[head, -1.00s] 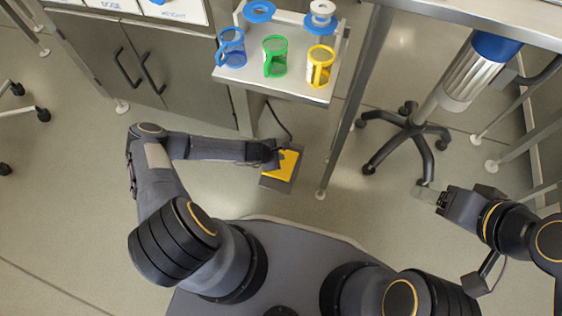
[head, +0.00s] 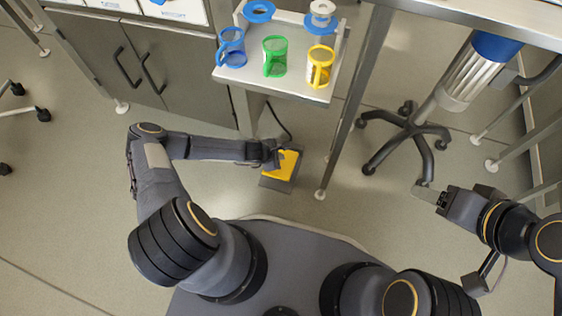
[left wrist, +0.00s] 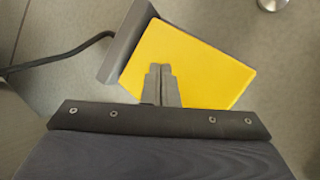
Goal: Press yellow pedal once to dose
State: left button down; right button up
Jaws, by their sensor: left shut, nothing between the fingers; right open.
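The yellow pedal (head: 287,166) sits on a dark grey base on the floor, below the small white shelf. It fills the middle of the left wrist view (left wrist: 200,68), with a black cable running from its base. My left gripper (head: 278,157) is shut and empty, its fingertips (left wrist: 160,70) over the near part of the yellow plate. Whether the tips touch the plate cannot be told. My right gripper (head: 428,192) is open and empty at the right, over the floor and far from the pedal.
The white shelf (head: 270,84) holds blue (head: 232,48), green (head: 274,57) and yellow (head: 320,67) containers. A metal table leg (head: 345,120) stands right of the pedal. A black star-shaped stand base (head: 410,130) is further right. Cabinets (head: 150,70) stand behind at left.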

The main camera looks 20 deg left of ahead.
pick_arm(q)
jog(key=shift+f, duration=0.15)
jog(key=shift+s+f, duration=0.1)
jog(key=shift+f, duration=0.15)
jog(key=shift+s+a+f+b, duration=0.1)
jog(key=shift+s+f+b, duration=0.15)
jog(key=shift+f+b, duration=0.5)
jog(key=shift+s+f+b, duration=0.25)
jog(key=shift+f+b, duration=0.25)
jog(key=shift+f, duration=0.4)
dwell(1.2)
jog(key=shift+r, duration=0.1)
jog(key=shift+w+r+p, duration=0.15)
jog(key=shift+r+p, duration=0.4)
jog(key=shift+r, duration=0.1)
jog(key=shift+w+r+p, duration=0.15)
jog(key=shift+r+p, duration=0.35)
jog(key=shift+r, duration=0.1)
jog(key=shift+w+r+p, duration=0.2)
jog(key=shift+r+p, duration=0.2)
jog(key=shift+r, duration=0.2)
jog(key=shift+w+r+p, duration=0.2)
jog(key=shift+r+p, duration=0.4)
jog(key=shift+r, duration=0.25)
jog(key=shift+w+r+p, duration=0.2)
jog(key=shift+r+p, duration=0.45)
jog(key=shift+r, duration=0.15)
jog(key=shift+w+r+p, duration=0.2)
jog(key=shift+r+p, duration=0.4)
jog(key=shift+r, duration=0.25)
